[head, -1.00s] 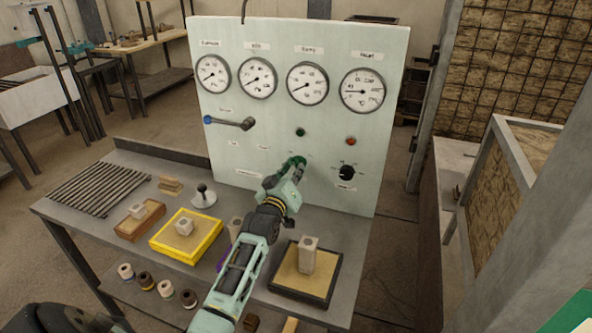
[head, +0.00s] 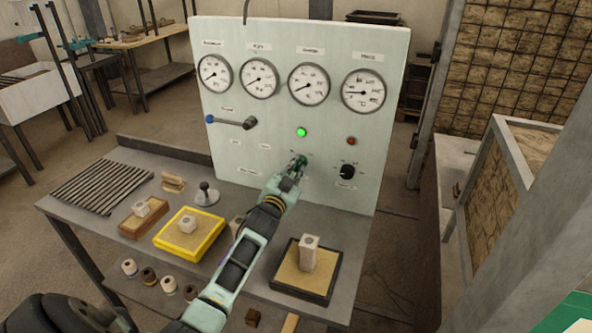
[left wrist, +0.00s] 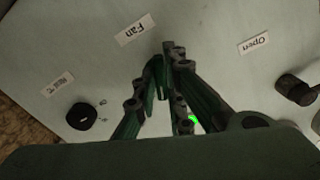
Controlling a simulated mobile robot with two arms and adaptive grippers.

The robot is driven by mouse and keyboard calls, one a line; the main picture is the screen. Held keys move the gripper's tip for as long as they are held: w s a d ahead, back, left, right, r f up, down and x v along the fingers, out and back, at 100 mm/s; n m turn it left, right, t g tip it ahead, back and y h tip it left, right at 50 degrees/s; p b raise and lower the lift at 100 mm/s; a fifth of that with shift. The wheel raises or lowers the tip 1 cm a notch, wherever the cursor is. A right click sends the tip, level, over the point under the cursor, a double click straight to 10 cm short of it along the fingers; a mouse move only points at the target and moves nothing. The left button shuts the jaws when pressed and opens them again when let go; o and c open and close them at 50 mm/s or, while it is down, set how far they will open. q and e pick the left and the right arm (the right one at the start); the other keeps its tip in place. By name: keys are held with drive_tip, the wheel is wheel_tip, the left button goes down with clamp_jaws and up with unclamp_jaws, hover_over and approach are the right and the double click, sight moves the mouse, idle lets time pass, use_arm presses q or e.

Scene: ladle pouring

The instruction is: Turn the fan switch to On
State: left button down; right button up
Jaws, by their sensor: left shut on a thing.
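My left gripper (head: 300,163) is at the pale green panel (head: 235,155), below a small round lamp (head: 301,132) that glows bright green. In the left wrist view its dark green fingers (left wrist: 165,58) are closed together at the panel, right beside the "Fan" label (left wrist: 134,29). The gripper is shut on the fan switch. The fingers hide the switch itself, so its angle cannot be read. The lit lamp also shows behind the fingers in the left wrist view (left wrist: 193,121). My right gripper is not in view.
A black knob (head: 347,172) and an unlit reddish lamp (head: 351,141) are to the right on the panel. A lever with a blue tip (head: 209,119) is at the left, under several gauges. The bench below holds a yellow-framed tray (head: 164,242) and a black-framed tray (head: 327,290).

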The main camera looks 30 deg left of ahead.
sight(299, 134)
use_arm(q)
drive_tip(key=shift+m, duration=2.1)
drive_tip(key=c, duration=1.8)
unclamp_jaws()
wheel_tip(299, 134, up, 10)
drive_tip(key=shift+a+r, duration=0.1)
